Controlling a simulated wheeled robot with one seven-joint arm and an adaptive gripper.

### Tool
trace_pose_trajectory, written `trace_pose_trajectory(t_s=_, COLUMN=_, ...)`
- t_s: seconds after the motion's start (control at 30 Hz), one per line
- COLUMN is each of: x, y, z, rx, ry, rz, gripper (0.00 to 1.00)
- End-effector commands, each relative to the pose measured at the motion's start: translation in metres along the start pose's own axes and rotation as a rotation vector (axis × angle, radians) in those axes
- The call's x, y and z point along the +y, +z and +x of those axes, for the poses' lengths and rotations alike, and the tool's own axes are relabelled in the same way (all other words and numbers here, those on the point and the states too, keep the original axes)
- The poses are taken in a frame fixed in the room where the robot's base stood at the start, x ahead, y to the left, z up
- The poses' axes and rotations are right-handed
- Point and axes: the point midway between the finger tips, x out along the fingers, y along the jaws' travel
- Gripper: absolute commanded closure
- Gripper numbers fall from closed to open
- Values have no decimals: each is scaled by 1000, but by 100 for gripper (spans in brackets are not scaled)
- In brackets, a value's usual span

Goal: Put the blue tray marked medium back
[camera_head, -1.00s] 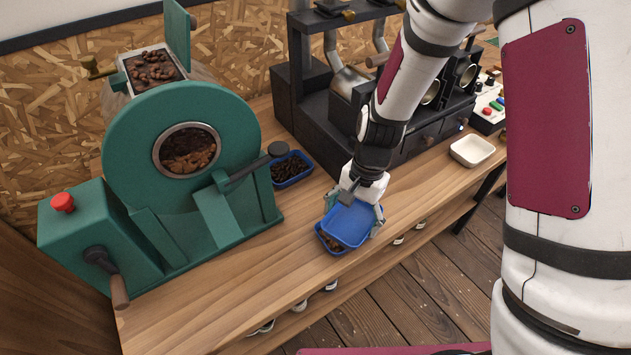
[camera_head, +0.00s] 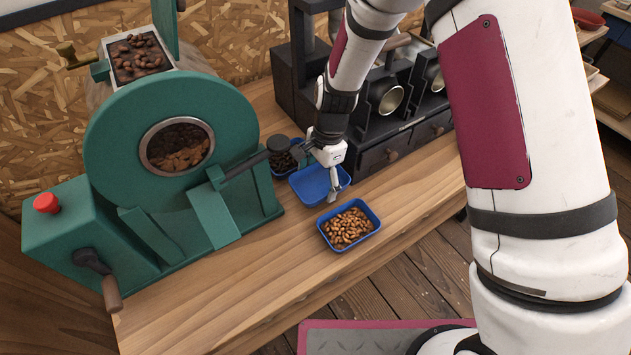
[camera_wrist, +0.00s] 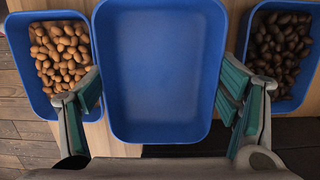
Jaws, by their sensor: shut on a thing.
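An empty blue tray (camera_head: 311,187) is in my gripper (camera_head: 322,178), between the other two blue trays on the wooden bench. In the wrist view the held tray (camera_wrist: 160,70) fills the middle, with a green-padded finger of my gripper (camera_wrist: 160,95) against each side. I cannot read any marking on it, and I cannot tell whether its base touches the bench. A blue tray of light brown beans (camera_head: 348,227) is in front of it. A blue tray of dark beans (camera_head: 284,164) is behind it, partly hidden by my gripper and a dark round knob.
The green roaster (camera_head: 165,150) stands left, its dark handle (camera_head: 245,164) reaching toward the trays. A black machine with drawers (camera_head: 385,150) stands behind and right. The bench (camera_head: 260,270) is clear in front of the roaster and right of the light-bean tray.

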Motion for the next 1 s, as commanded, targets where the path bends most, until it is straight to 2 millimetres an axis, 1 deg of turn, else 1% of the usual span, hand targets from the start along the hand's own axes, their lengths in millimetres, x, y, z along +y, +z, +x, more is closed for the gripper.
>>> trace_pose_trajectory(t_s=0.03, x=-6, y=-1, z=1, rx=0, ry=0, rz=-1, gripper=48)
trace_pose_trajectory(t_s=0.17, x=-13, y=-2, z=1, rx=0, ry=0, rz=0, gripper=48)
trace_pose_trajectory(t_s=0.23, x=-20, y=-3, z=2, rx=1, ry=0, rz=-1, gripper=48)
trace_pose_trajectory(t_s=0.4, x=-18, y=-7, z=27, rx=-1, ry=4, rz=2, gripper=48)
trace_pose_trajectory(t_s=0.5, x=-19, y=-8, z=34, rx=0, ry=0, rz=1, gripper=48)
trace_pose_trajectory(t_s=0.9, x=-20, y=-9, z=40, rx=0, ry=1, rz=0, gripper=48)
trace_pose_trajectory(t_s=0.93, x=-19, y=-9, z=39, rx=0, ry=1, rz=0, gripper=14)
trace_pose_trajectory(t_s=0.97, x=-19, y=-9, z=39, rx=0, ry=0, rz=0, gripper=10)
trace_pose_trajectory(t_s=1.0, x=-19, y=-9, z=39, rx=0, ry=1, rz=0, gripper=10)
